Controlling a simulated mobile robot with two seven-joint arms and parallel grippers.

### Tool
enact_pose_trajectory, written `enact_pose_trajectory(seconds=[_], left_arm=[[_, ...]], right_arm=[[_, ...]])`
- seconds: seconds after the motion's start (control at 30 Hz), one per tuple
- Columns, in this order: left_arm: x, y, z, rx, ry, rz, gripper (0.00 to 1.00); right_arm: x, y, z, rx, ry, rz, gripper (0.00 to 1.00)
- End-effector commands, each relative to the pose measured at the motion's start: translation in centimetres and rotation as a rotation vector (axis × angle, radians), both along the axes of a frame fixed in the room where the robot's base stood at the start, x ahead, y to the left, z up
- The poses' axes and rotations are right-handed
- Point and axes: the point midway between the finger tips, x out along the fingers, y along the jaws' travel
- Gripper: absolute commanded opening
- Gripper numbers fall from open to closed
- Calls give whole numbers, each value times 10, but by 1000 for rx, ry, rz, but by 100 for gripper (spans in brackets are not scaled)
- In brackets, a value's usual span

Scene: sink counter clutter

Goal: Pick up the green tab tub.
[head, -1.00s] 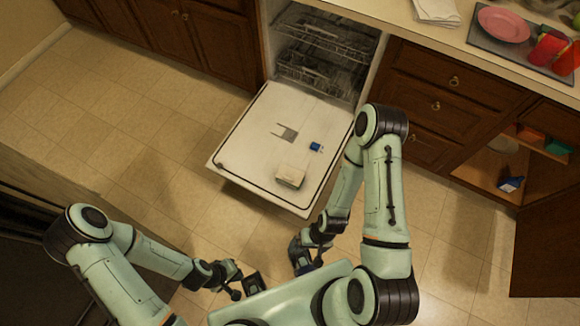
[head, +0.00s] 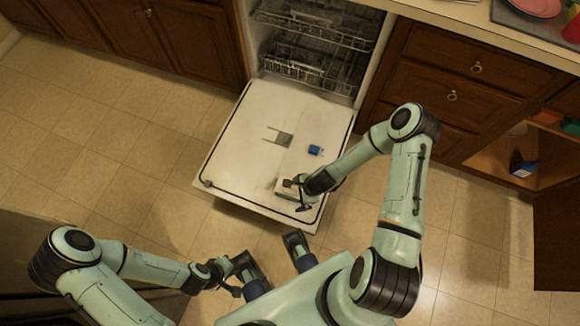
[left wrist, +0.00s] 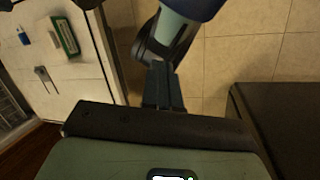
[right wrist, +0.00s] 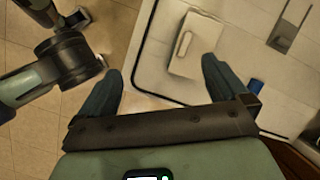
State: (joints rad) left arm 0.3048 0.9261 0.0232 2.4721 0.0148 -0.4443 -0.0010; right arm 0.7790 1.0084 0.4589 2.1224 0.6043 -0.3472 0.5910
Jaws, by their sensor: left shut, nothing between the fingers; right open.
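The green tab tub (head: 281,186) lies on the open dishwasher door, near its front edge, partly hidden by my right gripper in the head view. In the left wrist view the tub (left wrist: 64,37) shows a white top and a green side. My right gripper (head: 295,196) is open over the tub's near side. In the right wrist view the pale tub (right wrist: 190,48) lies beyond my open fingers (right wrist: 160,92), nearer the right one; I see no contact. My left gripper (head: 234,280) is shut and empty, low near my body, well away from the tub.
The dishwasher door (head: 232,150) lies flat, with a small blue box (head: 315,150) beyond the tub and a grey fitting (head: 283,139). Racks (head: 310,65) stand inside the dishwasher. An open cabinet at right holds a blue box (head: 523,169). Floor on the left is clear.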

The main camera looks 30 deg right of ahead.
Motion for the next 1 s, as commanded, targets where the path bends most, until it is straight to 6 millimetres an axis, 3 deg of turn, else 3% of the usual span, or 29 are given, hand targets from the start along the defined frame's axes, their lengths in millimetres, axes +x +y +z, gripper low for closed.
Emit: enact_pose_trajectory(seconds=[0.03, 0.1, 0.23, 0.37, 0.6, 1.0], left_arm=[[2, 0, -19, 2, -5, 2, 0], [4, 1, -28, 4, -13, 4, 0], [8, 2, -35, 8, -24, 7, 0], [15, 5, -40, 16, -45, 16, 0], [37, 15, -59, 45, -103, 40, 0], [56, 25, -72, 69, -154, 61, 0]], right_arm=[[12, -15, -20, 20, 18, -148, 100], [27, -30, -27, 50, 37, -310, 100], [41, -44, -32, 83, 53, -465, 100], [47, -41, -46, 91, 58, -491, 100], [59, -28, -89, 89, 58, -485, 100], [68, -20, -118, 87, 57, -482, 100]])
